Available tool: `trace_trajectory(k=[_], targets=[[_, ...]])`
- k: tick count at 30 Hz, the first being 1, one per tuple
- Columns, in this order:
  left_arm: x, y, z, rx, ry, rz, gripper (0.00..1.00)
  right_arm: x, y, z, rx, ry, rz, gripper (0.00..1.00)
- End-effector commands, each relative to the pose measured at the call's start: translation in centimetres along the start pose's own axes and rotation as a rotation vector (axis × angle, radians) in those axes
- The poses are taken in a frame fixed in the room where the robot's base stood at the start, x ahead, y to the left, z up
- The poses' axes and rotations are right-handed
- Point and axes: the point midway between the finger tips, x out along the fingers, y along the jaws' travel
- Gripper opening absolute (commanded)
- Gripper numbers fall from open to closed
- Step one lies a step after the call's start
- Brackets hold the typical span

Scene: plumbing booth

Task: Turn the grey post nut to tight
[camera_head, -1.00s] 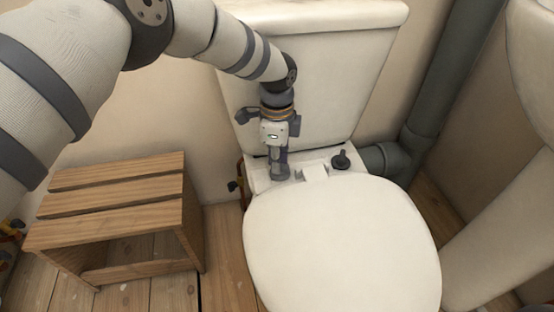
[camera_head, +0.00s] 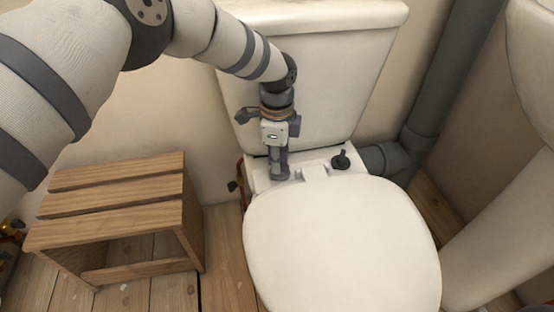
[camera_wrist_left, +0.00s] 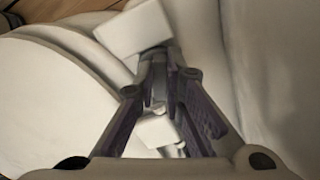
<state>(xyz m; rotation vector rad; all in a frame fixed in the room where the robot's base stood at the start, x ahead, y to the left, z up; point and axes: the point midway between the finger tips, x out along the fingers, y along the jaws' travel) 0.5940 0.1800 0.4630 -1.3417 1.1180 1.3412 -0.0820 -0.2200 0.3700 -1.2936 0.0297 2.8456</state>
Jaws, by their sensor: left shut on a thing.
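My left gripper (camera_head: 280,172) points down at the left rear of the toilet, behind the seat lid (camera_head: 340,240). It is shut on a small grey part there, which I take to be the grey post nut; the fingers hide most of it. In the left wrist view my gripper's fingers (camera_wrist_left: 156,75) close together between two pale hinge blocks. A dark knob (camera_head: 341,161) stands apart to the right on the rear of the pan. How tight the nut is cannot be seen.
The white cistern (camera_head: 330,80) rises close behind my gripper. A grey waste pipe (camera_head: 430,90) runs down at the right. A wooden slatted stool (camera_head: 115,200) stands on the plank floor at the left. The space above the closed lid is clear.

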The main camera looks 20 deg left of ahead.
Motion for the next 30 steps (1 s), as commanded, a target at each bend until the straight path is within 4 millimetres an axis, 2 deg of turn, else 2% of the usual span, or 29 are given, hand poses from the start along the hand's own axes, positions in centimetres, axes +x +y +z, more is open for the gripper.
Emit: trace_trajectory(k=[7,8,10,20,23,30], targets=[[0.02,0.01,0.01,0.0,0.0,0.0,0.0,0.0,0.0,0.0,0.0,0.0,0.0,0.0],[0.02,0.01,0.01,0.0,0.0,0.0,0.15,0.0,0.0,0.0,0.0,0.0,0.0,0.0],[0.01,0.01,0.01,0.0,0.0,0.0,0.3,0.0,0.0,0.0,0.0,0.0,0.0,0.0],[-0.01,0.02,0.01,-0.017,0.0,0.0,0.31,-0.02,0.0,0.02,0.0,0.0,0.0,0.0],[-0.06,0.11,0.02,-0.118,-0.001,0.0,0.31,-0.13,0.0,0.08,0.0,0.002,0.0,0.0],[0.0,0.49,-0.16,-0.62,0.0,0.0,0.31,-0.25,0.0,0.14,0.0,0.004,0.0,0.0]])
